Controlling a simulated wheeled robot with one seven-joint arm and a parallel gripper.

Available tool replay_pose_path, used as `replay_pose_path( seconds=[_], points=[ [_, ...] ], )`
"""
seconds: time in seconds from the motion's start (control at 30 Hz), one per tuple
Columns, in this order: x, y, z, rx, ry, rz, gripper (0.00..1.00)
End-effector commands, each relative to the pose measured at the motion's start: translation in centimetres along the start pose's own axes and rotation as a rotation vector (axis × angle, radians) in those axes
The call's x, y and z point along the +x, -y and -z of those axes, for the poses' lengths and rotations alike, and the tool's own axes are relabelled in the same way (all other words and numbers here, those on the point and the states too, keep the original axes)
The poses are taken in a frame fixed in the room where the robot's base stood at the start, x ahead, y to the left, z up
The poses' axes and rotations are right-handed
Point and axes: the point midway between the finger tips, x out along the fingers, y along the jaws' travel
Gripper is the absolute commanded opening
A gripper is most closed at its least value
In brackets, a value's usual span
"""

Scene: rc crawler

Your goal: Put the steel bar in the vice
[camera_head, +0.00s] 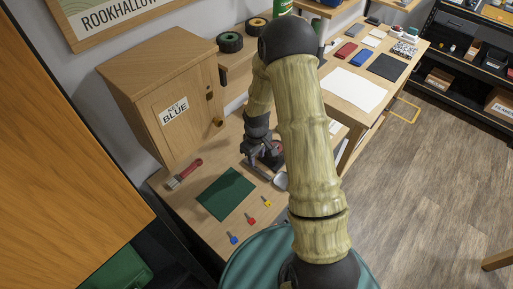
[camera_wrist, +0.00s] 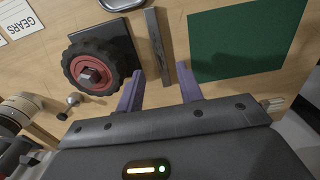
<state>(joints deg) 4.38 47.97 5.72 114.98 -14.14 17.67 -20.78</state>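The steel bar (camera_wrist: 153,40) is a narrow grey strip on the wooden bench in the wrist view, between a black-tyred wheel and a green mat. My gripper (camera_wrist: 160,78) is open, with its two purple fingers apart and the near end of the bar between them in the picture; I cannot tell whether either finger touches it. In the head view my gripper (camera_head: 262,158) is low over the bench beside the green mat, and the bar is not discernible there. I cannot make out the vice with certainty in either view.
The green mat (camera_head: 227,193) lies in front of a wooden cabinet (camera_head: 168,95). A red-handled brush (camera_head: 185,173) and small coloured keys (camera_head: 251,220) lie around it. The red-hubbed wheel (camera_wrist: 90,70) stands left of the bar, with a bolt (camera_wrist: 69,106) nearby.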

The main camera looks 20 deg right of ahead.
Motion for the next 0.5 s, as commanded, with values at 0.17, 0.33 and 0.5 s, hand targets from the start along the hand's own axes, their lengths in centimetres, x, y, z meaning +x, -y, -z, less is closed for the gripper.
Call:
replay_pose_path(
  seconds=[0.17, 0.33, 0.5],
  points=[
    [-2.7, -0.1, 0.1, 0.002, -0.005, -0.002, 0.37],
    [-4.9, -0.1, 0.1, 0.000, -0.003, -0.002, 0.37],
    [-5.7, 0.0, 0.0, -0.001, -0.001, 0.000, 0.37]
  ],
)
